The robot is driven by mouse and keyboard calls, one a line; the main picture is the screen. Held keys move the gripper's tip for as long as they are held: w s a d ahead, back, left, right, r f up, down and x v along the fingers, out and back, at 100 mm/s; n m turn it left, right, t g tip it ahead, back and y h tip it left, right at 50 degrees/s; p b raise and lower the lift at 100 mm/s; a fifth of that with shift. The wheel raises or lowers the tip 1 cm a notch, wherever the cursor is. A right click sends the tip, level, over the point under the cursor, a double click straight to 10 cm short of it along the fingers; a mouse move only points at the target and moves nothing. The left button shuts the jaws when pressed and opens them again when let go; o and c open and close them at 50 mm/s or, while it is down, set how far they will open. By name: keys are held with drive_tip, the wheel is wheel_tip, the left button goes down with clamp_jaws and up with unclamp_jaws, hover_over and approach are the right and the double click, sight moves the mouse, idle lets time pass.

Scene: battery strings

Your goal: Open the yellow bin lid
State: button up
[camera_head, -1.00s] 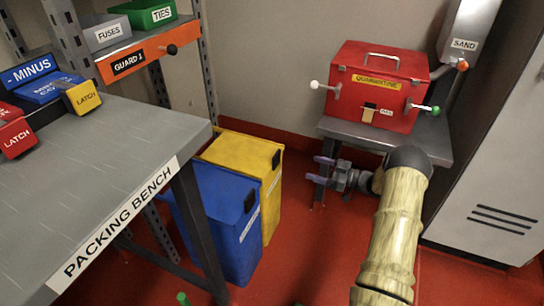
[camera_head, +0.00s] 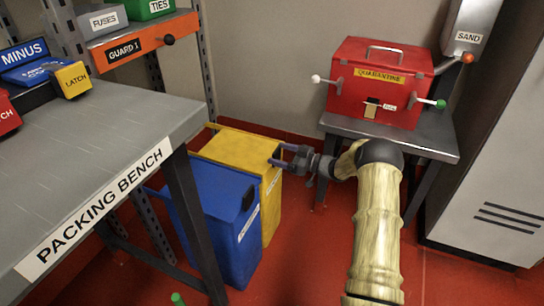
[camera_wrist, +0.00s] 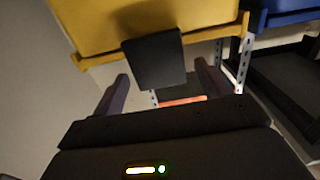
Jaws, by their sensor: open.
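The yellow bin (camera_head: 272,207) stands on the red floor behind the blue bin, with its yellow lid (camera_head: 235,150) down. In the wrist view the yellow lid (camera_wrist: 90,62) crosses the top, with a black tab (camera_wrist: 153,61) at its edge. My gripper (camera_head: 282,155) is at the right edge of the lid, pointing left at the tab. Its jaws are open, and in the wrist view the tab appears between the two fingers (camera_wrist: 161,68). I cannot tell whether they touch it. The tab is largely hidden behind the fingers in the head view.
The blue bin (camera_head: 226,225) stands in front, beside a packing bench leg (camera_head: 192,215). A red quarantine box (camera_head: 350,97) sits on a grey stand (camera_head: 437,137) to the right, close behind my arm.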

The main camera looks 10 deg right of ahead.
sight(262, 155)
drive_tip(key=shift+b+x, duration=0.45)
drive_tip(key=shift+x, duration=1.35)
drive_tip(key=shift+c, duration=0.3)
drive_tip(key=c, duration=1.3)
drive_tip(key=shift+p+x, duration=0.45)
drive_tip(key=shift+x, duration=1.65)
drive_tip(key=shift+c, duration=0.2)
drive_tip(key=o, duration=1.4)
